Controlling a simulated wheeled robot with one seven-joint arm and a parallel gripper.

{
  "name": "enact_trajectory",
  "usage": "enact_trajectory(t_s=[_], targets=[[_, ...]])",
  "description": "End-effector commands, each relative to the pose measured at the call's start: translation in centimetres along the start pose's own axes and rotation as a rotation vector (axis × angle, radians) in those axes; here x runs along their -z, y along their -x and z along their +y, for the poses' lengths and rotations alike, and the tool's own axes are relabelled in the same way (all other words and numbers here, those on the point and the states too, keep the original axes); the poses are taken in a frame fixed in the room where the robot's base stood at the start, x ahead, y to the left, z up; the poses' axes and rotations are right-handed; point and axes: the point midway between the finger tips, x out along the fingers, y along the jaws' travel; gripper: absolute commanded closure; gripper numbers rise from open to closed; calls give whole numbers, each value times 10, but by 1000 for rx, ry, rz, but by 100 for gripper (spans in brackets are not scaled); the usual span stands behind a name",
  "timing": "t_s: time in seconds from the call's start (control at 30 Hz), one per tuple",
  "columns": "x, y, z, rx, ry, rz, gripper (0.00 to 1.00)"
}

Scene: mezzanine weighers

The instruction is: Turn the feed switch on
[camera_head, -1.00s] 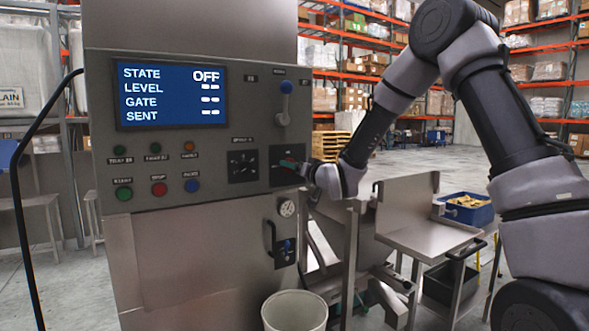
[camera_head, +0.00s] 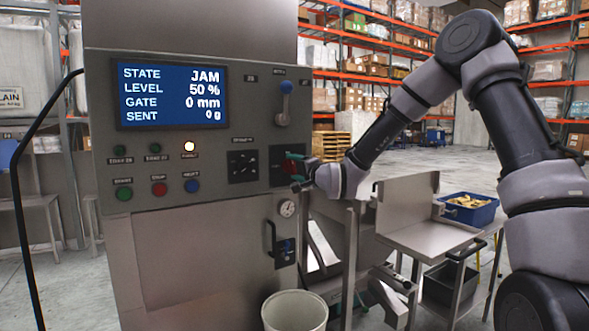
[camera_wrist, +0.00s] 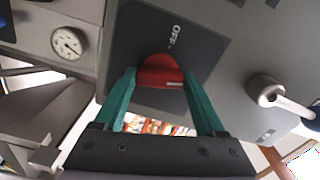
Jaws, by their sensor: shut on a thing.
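The feed switch is a red knob (camera_wrist: 160,68) on a dark plate marked OFF in the wrist view. My gripper (camera_wrist: 159,78) has its green fingers closed on both sides of this knob. In the head view my gripper (camera_head: 298,167) is at the right side of the grey control cabinet (camera_head: 100,240), at the dark switch plate (camera_head: 279,176). The cabinet display (camera_head: 172,95) reads STATE JAM, LEVEL 50 %, GATE 0 mm, SENT 0 g.
A blue-knobbed lever (camera_head: 284,100) is above the switch; a black dial (camera_head: 243,166) is left of it. A gauge (camera_head: 287,208) and a handle (camera_head: 270,238) sit below. A bin (camera_head: 295,311) stands in front. A metal stand (camera_head: 425,238) and blue tray (camera_head: 485,215) are right.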

Motion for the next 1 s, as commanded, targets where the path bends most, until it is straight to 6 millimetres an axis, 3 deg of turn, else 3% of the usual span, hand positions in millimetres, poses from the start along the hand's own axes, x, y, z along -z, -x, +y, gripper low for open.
enact_trajectory(t_s=[0.4, 1.0], targets=[[1, 0, 1, -2, -228, 1, 83], [0, 0, 1, -2, -277, 0, 83]])
